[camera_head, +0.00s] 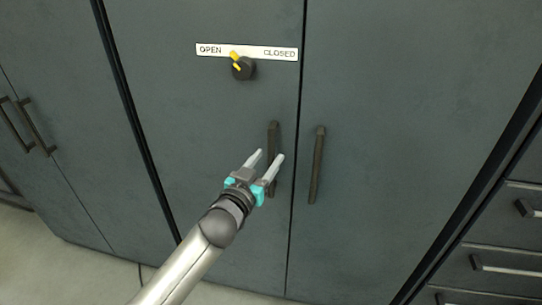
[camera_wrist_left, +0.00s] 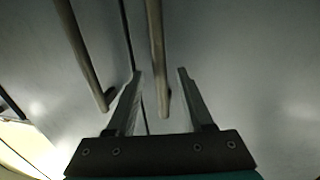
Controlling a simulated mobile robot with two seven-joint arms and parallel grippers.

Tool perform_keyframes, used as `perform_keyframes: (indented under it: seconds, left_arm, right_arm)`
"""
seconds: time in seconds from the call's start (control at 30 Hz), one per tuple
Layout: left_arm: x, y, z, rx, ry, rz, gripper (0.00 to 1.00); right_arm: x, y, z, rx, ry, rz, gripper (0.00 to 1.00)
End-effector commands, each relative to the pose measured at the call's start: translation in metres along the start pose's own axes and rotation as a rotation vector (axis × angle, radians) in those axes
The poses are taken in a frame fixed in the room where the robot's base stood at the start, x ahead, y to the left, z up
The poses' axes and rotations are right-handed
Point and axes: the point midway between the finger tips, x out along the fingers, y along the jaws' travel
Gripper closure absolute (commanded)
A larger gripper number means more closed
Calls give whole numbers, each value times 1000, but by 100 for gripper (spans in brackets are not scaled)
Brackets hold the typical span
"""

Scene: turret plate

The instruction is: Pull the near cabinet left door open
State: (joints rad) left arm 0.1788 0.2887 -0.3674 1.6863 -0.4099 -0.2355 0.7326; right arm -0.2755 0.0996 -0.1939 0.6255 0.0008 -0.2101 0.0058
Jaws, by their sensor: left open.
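The near cabinet's left door (camera_head: 205,120) is dark grey and looks shut against the right door (camera_head: 400,110). Its dark vertical bar handle (camera_head: 273,134) is by the seam. My left gripper (camera_head: 269,156) is open, with its two fingers pointing at this handle. In the left wrist view the handle (camera_wrist_left: 156,50) runs down between the fingers of the gripper (camera_wrist_left: 160,73), with space on both sides. Whether the fingertips reach past the bar is hard to tell. My right gripper is in neither view.
A black knob (camera_head: 243,69) with a yellow pointer sits under an OPEN/CLOSED label (camera_head: 246,51). Another cabinet's handles (camera_head: 35,127) are at left, drawers (camera_head: 500,262) at right.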

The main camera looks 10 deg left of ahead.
Motion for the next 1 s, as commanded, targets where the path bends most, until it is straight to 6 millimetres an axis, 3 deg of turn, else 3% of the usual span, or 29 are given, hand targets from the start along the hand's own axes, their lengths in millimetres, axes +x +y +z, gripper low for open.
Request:
perform_keyframes:
  seconds: [0.23,0.63,1.0]
  left_arm:
    - [23,0,0,0,0,0,48]
    - [28,0,0,-1,0,0,48]
    - [28,0,0,0,0,0,88]
  right_arm:
    - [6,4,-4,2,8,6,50]
    - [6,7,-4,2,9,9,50]
    - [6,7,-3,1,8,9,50]
